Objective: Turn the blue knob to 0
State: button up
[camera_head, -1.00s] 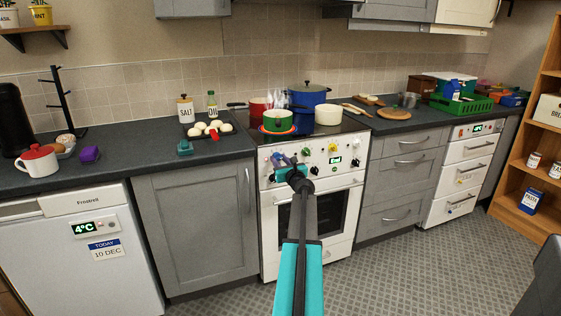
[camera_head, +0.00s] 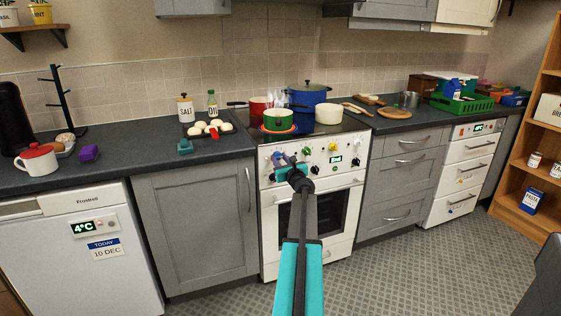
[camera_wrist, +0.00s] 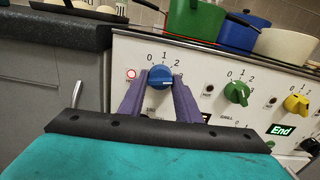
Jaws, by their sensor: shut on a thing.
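The blue knob (camera_wrist: 160,75) is at the left of the cooker's white front panel, with the numbers 0, 1, 2 and 3 printed around its top and right side. A pale mark shows low on its face, but I cannot read which number it points to. My gripper (camera_wrist: 160,82) has one purple finger on each side of the knob and is shut on it. In the head view my gripper (camera_head: 284,161) reaches the left end of the panel, and the arm hides part of the oven door.
To the right on the panel are a green knob (camera_wrist: 237,92), a yellow knob (camera_wrist: 296,104) and a display reading "End" (camera_wrist: 282,129). A green pot (camera_head: 278,120) steams on the hob above, beside a blue pot (camera_head: 305,97) and a cream pot (camera_head: 329,115).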

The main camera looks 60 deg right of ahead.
jog(key=shift+s+f+b, duration=0.15)
jog(key=shift+f+b, duration=0.1)
jog(key=shift+b, duration=0.15)
jog(key=shift+f+n+b, duration=0.1)
jog(key=shift+n+b, duration=1.1)
jog(key=n+b, duration=0.2)
jog(key=b, duration=0.1)
jog(key=shift+d+n, duration=0.1)
jog(key=shift+n, duration=0.2)
jog(key=n+b, duration=0.6)
jog(key=shift+s+b, duration=0.1)
jog(key=shift+b, duration=0.25)
jog(key=n+b, duration=0.6)
jog(key=shift+b, duration=0.3)
jog(key=n+b, duration=0.4)
jog(key=shift+r+n+b, duration=0.35)
jog(key=shift+n+b, duration=0.5)
jog(key=shift+n, duration=0.35)
